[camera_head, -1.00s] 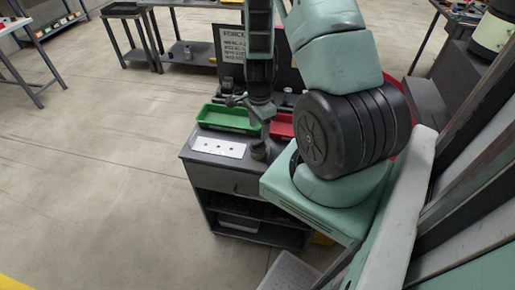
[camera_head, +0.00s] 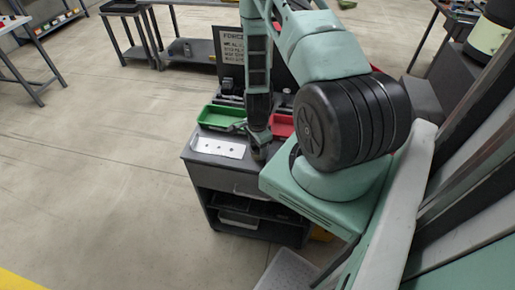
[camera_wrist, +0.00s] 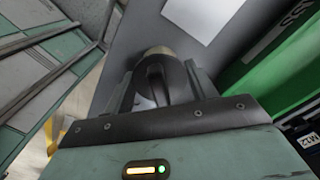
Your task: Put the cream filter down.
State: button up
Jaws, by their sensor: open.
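A rounded, cream-tan thing, which looks like the cream filter (camera_wrist: 160,52), shows between and just beyond my fingers in the wrist view. Dark parts in front of it hide most of its body. My gripper (camera_wrist: 160,82) is open around it, one finger on each side. I cannot tell whether either finger touches it. In the head view my gripper (camera_head: 258,148) is low over the right part of the grey bench top (camera_head: 203,160); the filter is too small and covered to make out there.
A white plate with holes (camera_head: 220,148) lies on the bench, left of my gripper. Behind it are a green tray (camera_head: 215,116) and a red tray (camera_head: 282,125). The green tray (camera_wrist: 270,72) also shows close by at right in the wrist view. Open floor lies left of the bench.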

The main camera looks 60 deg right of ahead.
jog(key=shift+f, duration=0.25)
jog(key=shift+c, duration=0.4)
jog(key=c, duration=0.6)
jog(key=shift+r, duration=0.2)
